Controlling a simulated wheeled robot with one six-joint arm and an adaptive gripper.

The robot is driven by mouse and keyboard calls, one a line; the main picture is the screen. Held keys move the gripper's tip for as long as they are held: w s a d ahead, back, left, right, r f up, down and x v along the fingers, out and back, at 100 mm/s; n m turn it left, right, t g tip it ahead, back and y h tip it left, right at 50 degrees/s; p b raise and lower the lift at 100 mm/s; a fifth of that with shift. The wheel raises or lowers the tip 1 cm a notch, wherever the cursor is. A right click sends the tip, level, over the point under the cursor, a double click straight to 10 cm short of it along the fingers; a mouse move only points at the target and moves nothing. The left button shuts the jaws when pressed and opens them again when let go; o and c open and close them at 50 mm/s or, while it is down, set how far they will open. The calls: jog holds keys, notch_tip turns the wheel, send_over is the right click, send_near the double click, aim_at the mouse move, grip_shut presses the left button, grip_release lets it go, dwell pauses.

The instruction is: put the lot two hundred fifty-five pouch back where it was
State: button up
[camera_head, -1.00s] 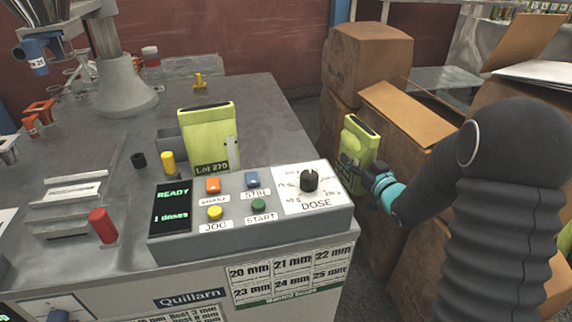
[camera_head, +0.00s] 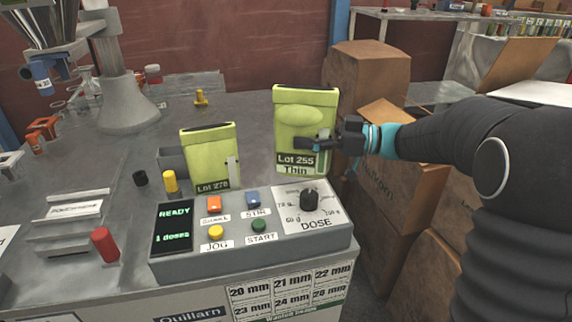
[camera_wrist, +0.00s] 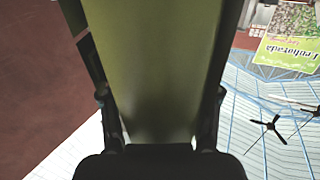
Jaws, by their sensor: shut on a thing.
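The lot 255 pouch (camera_head: 300,112) is yellow-green with a dark top edge and a label reading "Lot 255 Thin". My gripper (camera_head: 325,145) is shut on it from the right side, and the pouch is upright at the right end of the bench top, behind the control panel. I cannot tell whether its bottom touches the bench. In the wrist view the pouch (camera_wrist: 150,70) fills the space between the two fingers. A second pouch (camera_head: 208,153), labelled Lot 270, stands to its left behind the panel.
The control panel (camera_head: 275,240) with buttons and a dose knob is in front of the pouches. A yellow peg (camera_head: 170,182) and black knob (camera_head: 140,178) are left of the Lot 270 pouch. Cardboard boxes (camera_head: 367,75) are stacked right of the bench.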

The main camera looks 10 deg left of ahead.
jog(key=w+a+f, duration=0.5)
jog(key=w+f, duration=0.2)
jog(key=f, duration=0.2)
jog(key=shift+w+a+f, duration=0.2)
jog(key=shift+a+f, duration=0.05)
jog(key=shift+a, duration=0.15)
jog(key=shift+f, duration=0.5)
